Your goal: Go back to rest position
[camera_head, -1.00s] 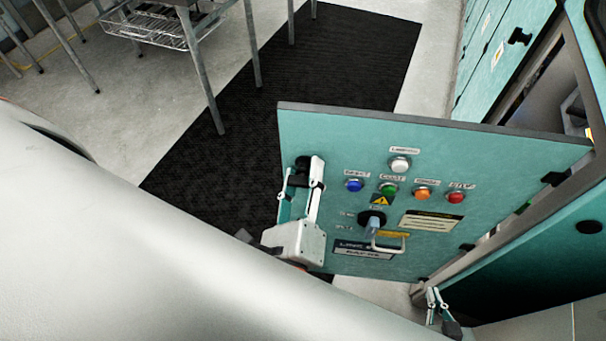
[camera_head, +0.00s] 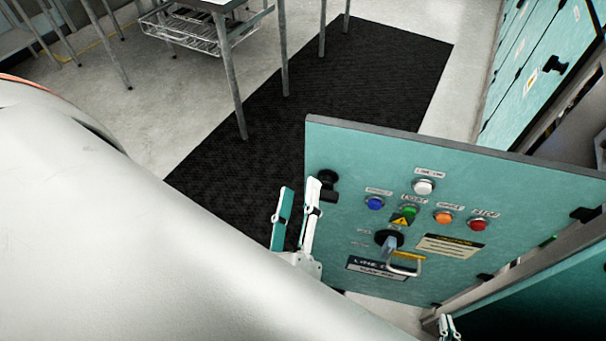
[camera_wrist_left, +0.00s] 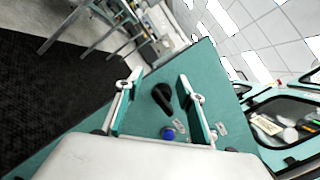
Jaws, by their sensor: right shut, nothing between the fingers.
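My left gripper (camera_head: 300,188) is open and empty in the head view, beside the left edge of a teal panel door (camera_head: 520,195). The door's black knob (camera_head: 328,184) is just right of its fingertips. In the left wrist view my left gripper's fingers (camera_wrist_left: 155,82) are spread wide, with the knob (camera_wrist_left: 163,97) showing in the gap beyond them. The fingers look clear of the knob. My right gripper (camera_head: 446,322) shows only partly at the bottom edge, below the door; it is shut and empty. My own pale arm hides the lower left.
The door stands open, with lit buttons, a rotary switch (camera_head: 390,240) and a pull handle (camera_head: 405,264). Teal cabinets (camera_head: 535,60) line the right. Floor between table and door is clear.

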